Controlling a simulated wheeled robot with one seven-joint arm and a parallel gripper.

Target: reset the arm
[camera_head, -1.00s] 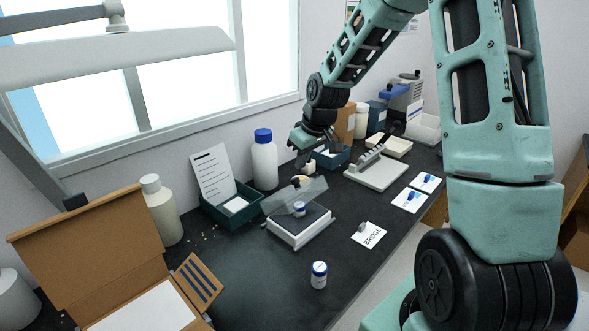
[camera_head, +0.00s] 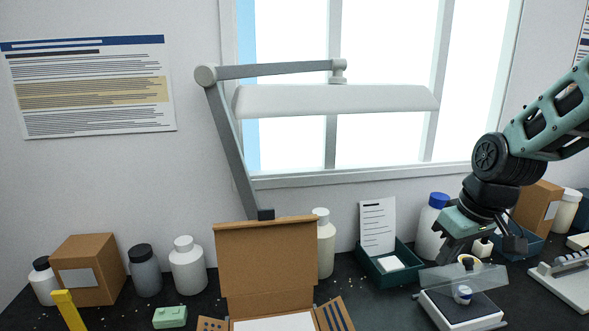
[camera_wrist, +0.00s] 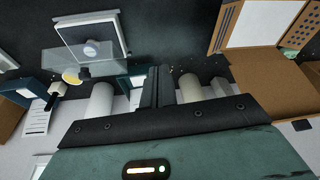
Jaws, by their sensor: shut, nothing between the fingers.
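My gripper (camera_head: 470,245) hangs from the arm at the right of the head view, above the back of the bench, in front of the blue-capped white bottle (camera_head: 431,226). In the wrist view its two dark fingers (camera_wrist: 157,88) are together with nothing between them. A white platform with a dark pad (camera_head: 462,308) and a clear tilted shield is below it, bearing a small white jar (camera_head: 462,295). The platform also shows at the upper left of the wrist view (camera_wrist: 67,32). The gripper appears apart from these things.
An open cardboard box (camera_head: 268,262) stands at the front middle. A lamp (camera_head: 335,99) reaches over the bench before the window. A dark green tray (camera_head: 386,270) holds a printed card. Several bottles and a closed carton (camera_head: 88,268) stand at left. A white rack (camera_head: 562,287) is at right.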

